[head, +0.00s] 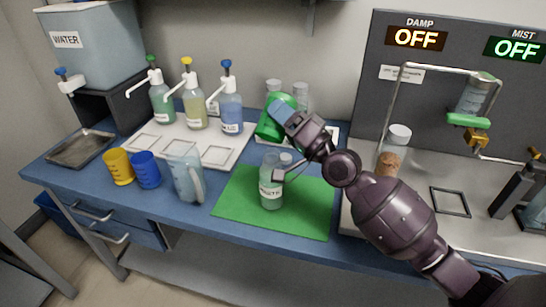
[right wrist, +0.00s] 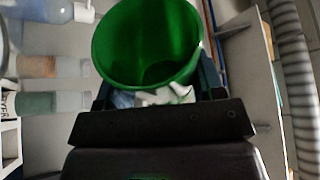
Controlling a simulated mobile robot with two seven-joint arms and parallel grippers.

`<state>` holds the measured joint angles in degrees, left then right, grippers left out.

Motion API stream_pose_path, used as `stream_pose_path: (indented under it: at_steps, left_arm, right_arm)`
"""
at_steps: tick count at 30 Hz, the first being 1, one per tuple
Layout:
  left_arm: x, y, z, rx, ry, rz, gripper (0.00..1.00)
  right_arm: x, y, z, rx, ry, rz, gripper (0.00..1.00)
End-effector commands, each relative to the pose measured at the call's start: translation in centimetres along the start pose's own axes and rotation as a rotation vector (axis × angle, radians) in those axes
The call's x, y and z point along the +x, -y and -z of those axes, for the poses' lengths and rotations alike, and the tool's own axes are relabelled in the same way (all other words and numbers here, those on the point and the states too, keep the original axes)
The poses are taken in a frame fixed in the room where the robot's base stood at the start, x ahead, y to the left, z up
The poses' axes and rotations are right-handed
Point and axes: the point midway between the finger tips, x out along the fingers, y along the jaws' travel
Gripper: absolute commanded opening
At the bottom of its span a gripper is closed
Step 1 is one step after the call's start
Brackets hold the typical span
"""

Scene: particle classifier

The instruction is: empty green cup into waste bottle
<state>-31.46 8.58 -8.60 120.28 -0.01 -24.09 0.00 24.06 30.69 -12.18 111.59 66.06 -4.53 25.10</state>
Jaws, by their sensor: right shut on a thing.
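My left gripper is not in view.
A yellow cup (head: 119,167), blue cup (head: 147,170) and clear pitcher (head: 186,178) stand at the front left. Several pump bottles (head: 195,108) stand behind them on a white tray. A jar with brown contents (head: 390,158) and a metal frame are at right.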

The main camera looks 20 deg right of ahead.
Motion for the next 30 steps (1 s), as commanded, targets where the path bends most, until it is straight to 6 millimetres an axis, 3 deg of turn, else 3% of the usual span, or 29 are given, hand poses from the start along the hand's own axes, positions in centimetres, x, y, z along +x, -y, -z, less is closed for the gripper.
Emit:
stream_pose_path:
  at_steps: [30]
  left_arm:
    - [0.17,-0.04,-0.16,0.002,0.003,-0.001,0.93]
  right_arm:
    - [0.49,0.33,-0.55,-0.046,0.004,0.018,0.35]
